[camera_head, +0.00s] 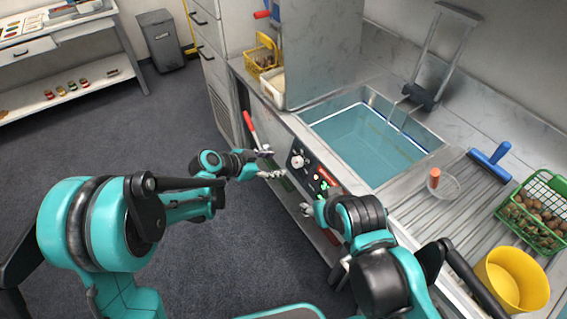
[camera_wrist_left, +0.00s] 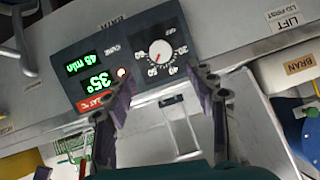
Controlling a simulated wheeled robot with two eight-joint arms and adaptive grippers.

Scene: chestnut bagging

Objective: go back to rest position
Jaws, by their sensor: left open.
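My left gripper (camera_head: 268,164) is open and empty in front of the control panel (camera_head: 312,172) on the front of the sink unit. In the left wrist view its two fingers (camera_wrist_left: 163,88) stand apart below the panel's white dial (camera_wrist_left: 160,52). Nothing is between the fingers. The panel shows green readings of 45 min and 35° beside a lit red lamp. My right arm comes in from the lower right, with its gripper (camera_head: 307,208) near the lower edge of the panel; its fingers are too small and hidden to judge.
A sink of water (camera_head: 365,140) lies behind the panel. On the drainboard are a strainer (camera_head: 442,186), a blue-handled tool (camera_head: 490,162), a green basket of chestnuts (camera_head: 535,215) and a yellow bucket (camera_head: 512,280). A grey bin (camera_head: 161,41) stands at the back. The floor at left is clear.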

